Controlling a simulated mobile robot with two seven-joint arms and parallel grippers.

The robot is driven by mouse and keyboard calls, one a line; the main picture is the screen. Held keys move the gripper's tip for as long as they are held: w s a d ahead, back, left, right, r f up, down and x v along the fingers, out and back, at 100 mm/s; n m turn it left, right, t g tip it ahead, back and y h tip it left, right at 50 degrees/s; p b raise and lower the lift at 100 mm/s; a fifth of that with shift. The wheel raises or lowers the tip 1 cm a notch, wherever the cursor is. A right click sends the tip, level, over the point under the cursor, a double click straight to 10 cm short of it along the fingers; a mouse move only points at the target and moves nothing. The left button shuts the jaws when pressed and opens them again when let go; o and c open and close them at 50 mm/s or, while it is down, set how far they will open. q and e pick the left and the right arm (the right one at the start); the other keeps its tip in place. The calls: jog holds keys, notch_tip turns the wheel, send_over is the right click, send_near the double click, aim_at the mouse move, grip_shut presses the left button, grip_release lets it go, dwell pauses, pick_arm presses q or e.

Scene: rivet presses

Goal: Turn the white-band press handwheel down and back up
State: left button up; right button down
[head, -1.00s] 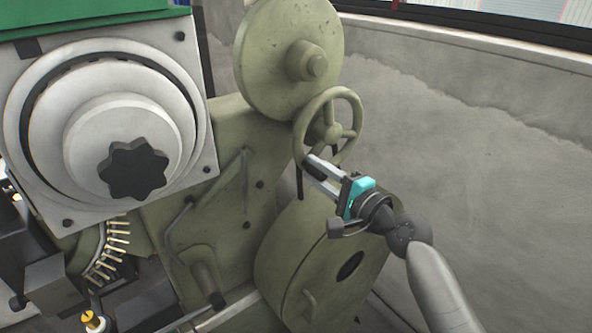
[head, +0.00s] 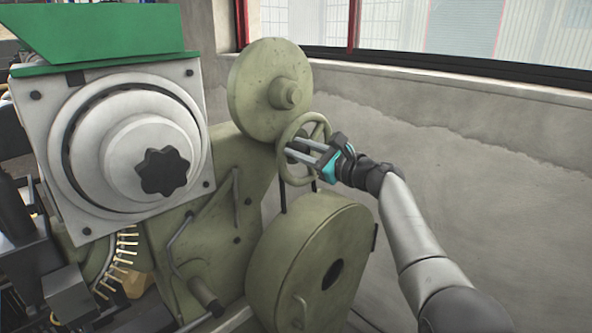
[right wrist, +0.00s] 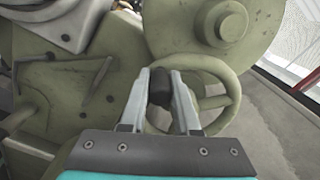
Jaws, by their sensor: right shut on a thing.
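The handwheel (head: 284,172) is an olive-green spoked wheel on the press's right side, below a large round disc (head: 255,98). My right gripper (head: 291,148) reaches it from the right in the head view. In the right wrist view, the gripper (right wrist: 160,90) is shut on a dark handle knob (right wrist: 160,80), with a finger on each side. The handwheel (right wrist: 236,92) shows behind and to the right of the fingers. The knob is at the wheel's left side in the head view, partly hidden by the fingers. I see no clear white band. My left gripper is out of view.
The press's pale face plate (head: 65,110) with a black star knob (head: 163,171) stands at left. A round green housing (head: 295,265) sits below the handwheel. A grey concrete wall (head: 480,180) is behind my right arm, with open space between.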

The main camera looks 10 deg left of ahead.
jog(key=shift+w+r+m, duration=0.15)
jog(key=shift+r+m, duration=0.25)
jog(key=shift+r, duration=0.05)
jog(key=shift+w+d+r+m+p, duration=0.25)
jog(key=shift+r+m+p, duration=0.15)
jog(key=shift+m, duration=0.2)
jog(key=shift+w+d+r+m+p, duration=0.3)
jog(key=shift+m+p, duration=0.1)
jog(key=shift+m, duration=0.3)
jog(key=c, duration=0.7)
grip_release()
jog(key=shift+f, duration=0.1)
jog(key=shift+o, duration=0.2)
